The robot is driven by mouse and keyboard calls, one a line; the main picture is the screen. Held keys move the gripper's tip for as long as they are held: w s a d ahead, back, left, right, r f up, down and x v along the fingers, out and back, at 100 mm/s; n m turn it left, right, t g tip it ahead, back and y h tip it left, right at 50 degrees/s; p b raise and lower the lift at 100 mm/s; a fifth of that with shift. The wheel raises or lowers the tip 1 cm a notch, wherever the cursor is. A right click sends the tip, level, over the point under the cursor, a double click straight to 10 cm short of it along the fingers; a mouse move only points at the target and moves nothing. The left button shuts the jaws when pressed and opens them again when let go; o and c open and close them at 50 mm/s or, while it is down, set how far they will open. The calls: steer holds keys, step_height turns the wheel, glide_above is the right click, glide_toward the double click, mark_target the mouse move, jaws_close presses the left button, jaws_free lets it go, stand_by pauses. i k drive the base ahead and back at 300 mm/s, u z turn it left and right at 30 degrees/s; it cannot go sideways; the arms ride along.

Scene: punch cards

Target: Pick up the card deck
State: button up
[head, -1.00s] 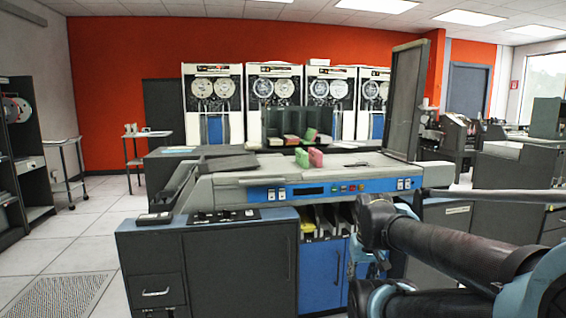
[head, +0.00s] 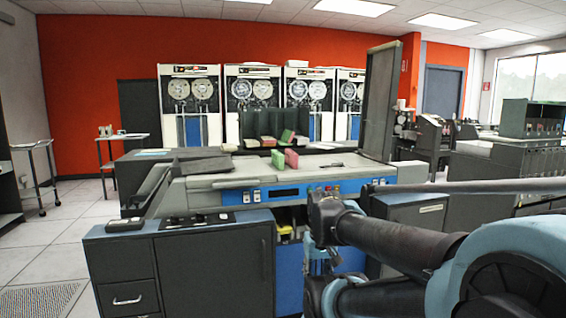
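A pink card deck (head: 291,158) stands on top of the grey and blue card machine (head: 210,182), with a green deck (head: 278,159) right beside it on the left. Which deck the task means, I cannot tell. Further back, a dark rack (head: 262,124) holds more reddish and green decks (head: 287,136). My arm reaches in from the right. My gripper (head: 320,262) is low in front of the machine's blue front, well below and nearer than the decks, touching neither. Its fingers are small and partly hidden by my arm, so their opening does not show.
A dark cabinet (head: 190,275) with a control panel on top stands at the front left. A tall grey panel (head: 381,100) rises at the machine's right end. Tape drives (head: 189,105) line the red wall. The floor at left (head: 60,245) is clear apart from a small cart (head: 38,165).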

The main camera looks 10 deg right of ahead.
mark_target(291, 157)
steer(key=i, duration=0.85)
steer(key=z, duration=0.05)
